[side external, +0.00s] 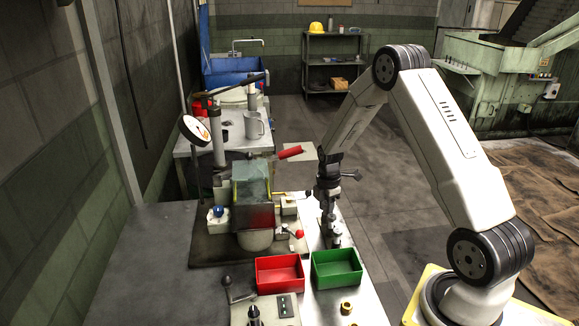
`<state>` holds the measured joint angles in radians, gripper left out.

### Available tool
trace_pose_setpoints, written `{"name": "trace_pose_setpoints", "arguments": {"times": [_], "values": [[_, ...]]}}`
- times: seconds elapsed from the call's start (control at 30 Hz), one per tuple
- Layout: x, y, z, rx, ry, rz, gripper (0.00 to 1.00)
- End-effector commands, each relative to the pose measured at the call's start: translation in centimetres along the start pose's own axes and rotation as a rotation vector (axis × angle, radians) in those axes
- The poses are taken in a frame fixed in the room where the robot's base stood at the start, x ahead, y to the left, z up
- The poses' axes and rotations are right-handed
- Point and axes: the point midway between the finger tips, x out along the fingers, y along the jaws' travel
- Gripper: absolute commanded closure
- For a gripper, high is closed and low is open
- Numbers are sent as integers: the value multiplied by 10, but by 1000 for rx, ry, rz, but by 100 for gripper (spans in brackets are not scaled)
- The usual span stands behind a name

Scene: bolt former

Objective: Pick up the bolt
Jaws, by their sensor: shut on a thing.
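My gripper (331,222) points down over the right part of the metal table, behind the green bin (337,268). Its jaws are shut on a small greyish part, the bolt (336,239), which is mostly hidden by the fingers and hard to make out at this size. I cannot tell whether the bolt touches the table or hangs just above it.
A red bin (280,273) stands left of the green one. The bolt-forming machine (252,195) with its clear guard is left of my gripper. Brass-coloured pieces (346,307) lie in front of the green bin. A control box (273,309) stands at the front.

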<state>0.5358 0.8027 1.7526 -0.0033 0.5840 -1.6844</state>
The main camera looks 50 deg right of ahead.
Motion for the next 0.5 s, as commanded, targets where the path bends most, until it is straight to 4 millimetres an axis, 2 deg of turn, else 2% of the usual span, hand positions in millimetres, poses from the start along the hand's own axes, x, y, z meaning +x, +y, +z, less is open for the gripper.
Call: {"name": "trace_pose_setpoints", "arguments": {"times": [0.27,0.5], "values": [[-5,0,0,0,0,1,100],[-26,1,0,0,1,2,100]]}}
